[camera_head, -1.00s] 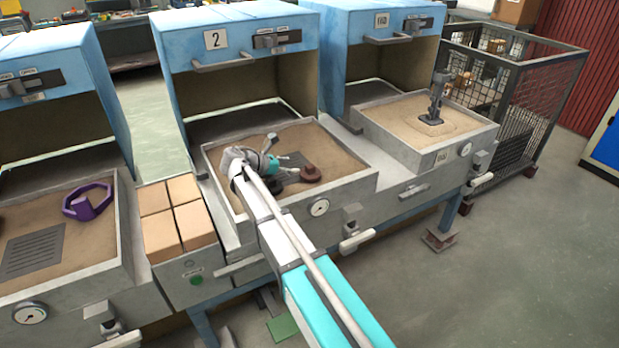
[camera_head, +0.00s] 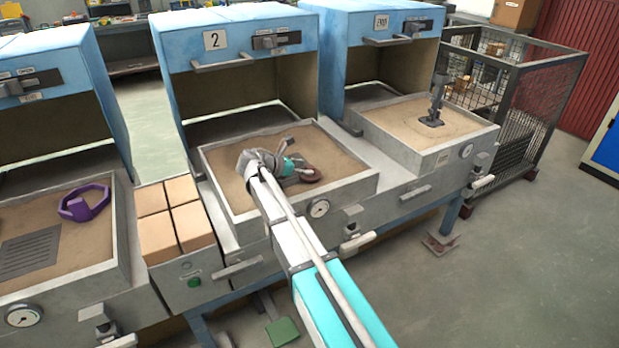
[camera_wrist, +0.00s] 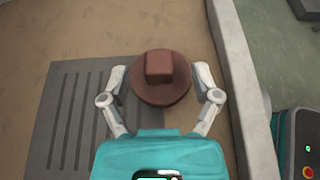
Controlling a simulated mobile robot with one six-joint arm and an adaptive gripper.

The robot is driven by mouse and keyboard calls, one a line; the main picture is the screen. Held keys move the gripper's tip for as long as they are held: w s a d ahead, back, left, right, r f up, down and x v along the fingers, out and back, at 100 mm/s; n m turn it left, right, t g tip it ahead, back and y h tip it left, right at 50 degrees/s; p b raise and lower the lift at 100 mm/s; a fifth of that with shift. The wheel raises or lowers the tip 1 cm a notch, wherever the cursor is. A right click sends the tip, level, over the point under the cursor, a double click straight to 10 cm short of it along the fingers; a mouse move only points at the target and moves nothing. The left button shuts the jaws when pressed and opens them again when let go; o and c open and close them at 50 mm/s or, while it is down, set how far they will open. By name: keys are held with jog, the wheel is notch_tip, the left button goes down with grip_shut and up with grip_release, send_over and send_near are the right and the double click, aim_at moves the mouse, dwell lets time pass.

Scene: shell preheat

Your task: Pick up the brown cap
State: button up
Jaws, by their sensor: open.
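The brown cap (camera_wrist: 162,92) is a round disc with a square knob on top. In the wrist view it lies upright at the right edge of a dark slotted grate (camera_wrist: 75,115), close to the tray's wall. My gripper (camera_wrist: 160,80) is open, with one finger on each side of the cap; I cannot tell whether either finger touches it. In the head view the cap (camera_head: 311,173) shows in the sand tray (camera_head: 345,191) of bay 2, partly hidden by my gripper (camera_head: 300,168).
A bay to the right holds a dark grey upright part (camera_head: 435,105) on sand. The left bay holds a purple ring-shaped part (camera_head: 88,203) and another grate (camera_head: 30,252). Tan blocks (camera_head: 176,221) sit between bays. Blue hoods stand over the trays.

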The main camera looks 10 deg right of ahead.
jog(key=shift+b+x, duration=0.3)
jog(key=shift+x, duration=1.05)
jog(key=shift+a, duration=0.1)
grip_shut()
